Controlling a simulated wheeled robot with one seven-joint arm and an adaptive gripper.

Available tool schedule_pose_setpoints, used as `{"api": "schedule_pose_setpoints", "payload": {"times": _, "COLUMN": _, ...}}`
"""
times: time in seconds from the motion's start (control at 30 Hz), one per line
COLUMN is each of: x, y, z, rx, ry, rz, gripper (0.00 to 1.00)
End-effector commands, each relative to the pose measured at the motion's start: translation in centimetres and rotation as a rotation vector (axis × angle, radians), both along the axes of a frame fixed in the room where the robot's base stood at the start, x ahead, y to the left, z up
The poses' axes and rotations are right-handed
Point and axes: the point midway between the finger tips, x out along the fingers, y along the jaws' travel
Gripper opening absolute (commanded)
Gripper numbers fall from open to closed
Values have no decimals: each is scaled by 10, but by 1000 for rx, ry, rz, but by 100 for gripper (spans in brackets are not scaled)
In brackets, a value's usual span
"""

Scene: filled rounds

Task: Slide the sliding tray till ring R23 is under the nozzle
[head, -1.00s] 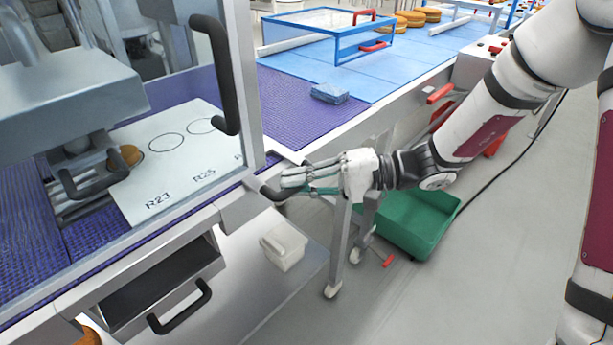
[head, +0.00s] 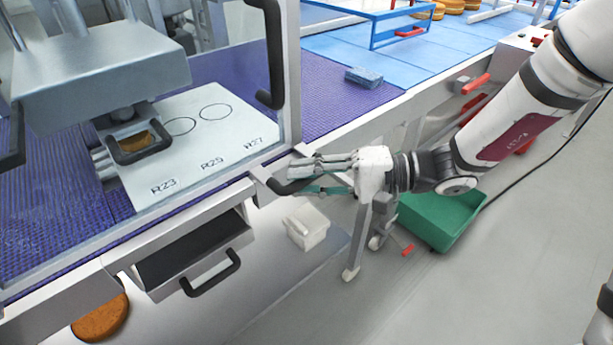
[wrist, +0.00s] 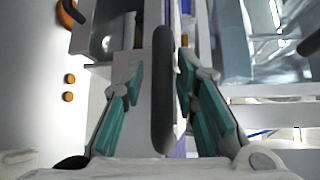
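The sliding tray (head: 205,150) is a white plate labelled R23, one hard to read (R25 or R29), and R27. Two drawn rings are visible. A brown round (head: 136,141) lies above the R23 label and partly covers that place. The nozzle (head: 122,114) hangs just behind the round, and a black loop handle crosses in front of it, so exact alignment is hard to tell. My gripper (head: 318,178) is at the tray's black handle (head: 283,187).
A clear guard with a black handle (head: 268,50) stands over the tray. A drawer (head: 195,255) opens below. A blue sponge (head: 363,77) lies on the belt.

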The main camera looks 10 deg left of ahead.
Motion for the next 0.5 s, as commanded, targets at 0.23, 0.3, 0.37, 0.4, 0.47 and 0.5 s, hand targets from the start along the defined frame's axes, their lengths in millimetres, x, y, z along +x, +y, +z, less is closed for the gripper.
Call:
{"api": "schedule_pose_setpoints", "payload": {"times": 0.23, "x": 0, "y": 0, "z": 1, "rx": 3, "ry": 0, "rz": 0, "gripper": 35}}
{"api": "schedule_pose_setpoints", "payload": {"times": 0.3, "x": 1, "y": 0, "z": 1, "rx": 3, "ry": 0, "rz": -1, "gripper": 35}}
{"api": "schedule_pose_setpoints", "payload": {"times": 0.37, "x": 2, "y": -3, "z": 2, "rx": 3, "ry": 0, "rz": -2, "gripper": 35}}
{"api": "schedule_pose_setpoints", "payload": {"times": 0.4, "x": 2, "y": -6, "z": 2, "rx": 3, "ry": 0, "rz": -3, "gripper": 35}}
{"api": "schedule_pose_setpoints", "payload": {"times": 0.47, "x": 3, "y": -13, "z": 3, "rx": 3, "ry": -1, "rz": -3, "gripper": 35}}
{"api": "schedule_pose_setpoints", "payload": {"times": 0.5, "x": 4, "y": -20, "z": 4, "rx": 3, "ry": -1, "rz": -5, "gripper": 35}}
